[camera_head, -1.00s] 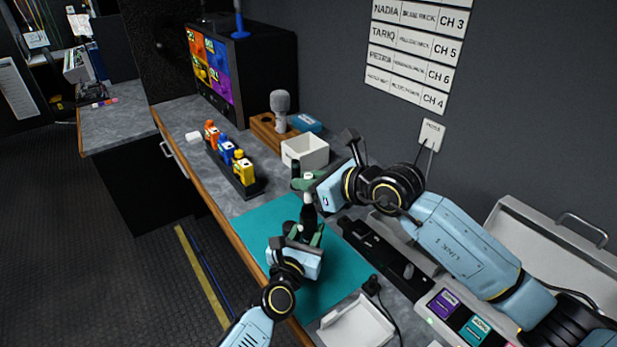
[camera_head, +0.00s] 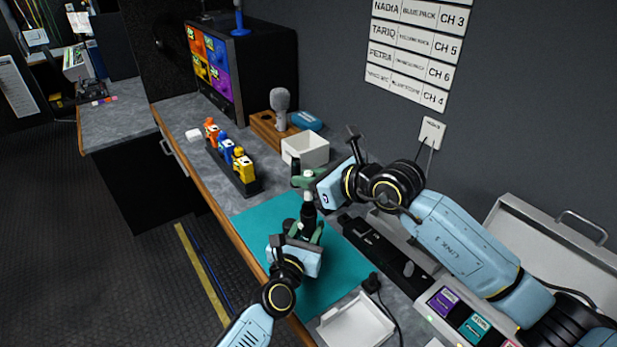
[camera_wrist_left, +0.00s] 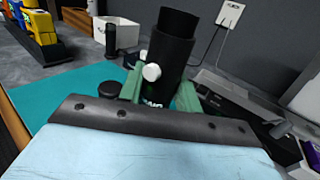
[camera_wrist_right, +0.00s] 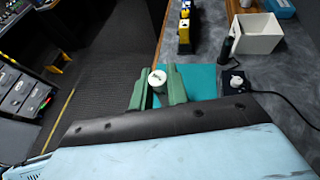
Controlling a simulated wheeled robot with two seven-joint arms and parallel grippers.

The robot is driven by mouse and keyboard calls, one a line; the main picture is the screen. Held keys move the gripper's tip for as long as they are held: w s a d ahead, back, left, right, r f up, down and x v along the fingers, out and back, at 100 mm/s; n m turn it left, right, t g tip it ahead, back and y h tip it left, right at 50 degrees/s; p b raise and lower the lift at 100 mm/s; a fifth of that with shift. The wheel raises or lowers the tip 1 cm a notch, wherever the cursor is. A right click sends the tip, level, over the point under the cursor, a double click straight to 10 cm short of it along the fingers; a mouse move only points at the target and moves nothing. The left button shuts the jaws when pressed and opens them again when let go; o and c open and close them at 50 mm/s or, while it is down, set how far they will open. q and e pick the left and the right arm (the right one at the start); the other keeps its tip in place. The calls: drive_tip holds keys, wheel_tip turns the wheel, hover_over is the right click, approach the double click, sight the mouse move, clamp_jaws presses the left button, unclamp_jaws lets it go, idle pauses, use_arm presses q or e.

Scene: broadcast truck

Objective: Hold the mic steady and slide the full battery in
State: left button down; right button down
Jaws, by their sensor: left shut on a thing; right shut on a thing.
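My left gripper (camera_head: 303,234) is shut on the dark mic body (camera_head: 308,217), holding it roughly upright above the teal mat (camera_head: 345,267). In the left wrist view the mic body (camera_wrist_left: 172,48) is a black tube rising between green fingers. My right gripper (camera_head: 306,183) is just above, shut on the battery. In the right wrist view the battery (camera_wrist_right: 157,80) is a pale, round-ended cylinder between green fingers. It lines up closely with the mic in the head view. Whether its lower end is inside the mic is hidden.
A white box (camera_head: 305,151) and a dark upright cylinder (camera_wrist_right: 229,43) stand behind the grippers. A rack (camera_head: 232,170) with orange, blue and yellow items is at left. A grey mic (camera_head: 280,106) stands in a wooden block. A white tray (camera_head: 357,322) lies in front.

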sight(309, 202)
use_arm(q)
drive_tip(key=shift+f, duration=0.1)
use_arm(e)
drive_tip(key=shift+f, duration=2.05)
drive_tip(key=c, duration=1.3)
unclamp_jaws()
drive_tip(key=v, duration=1.2)
drive_tip(key=shift+r, duration=0.1)
use_arm(q)
drive_tip(key=c, duration=0.9)
unclamp_jaws()
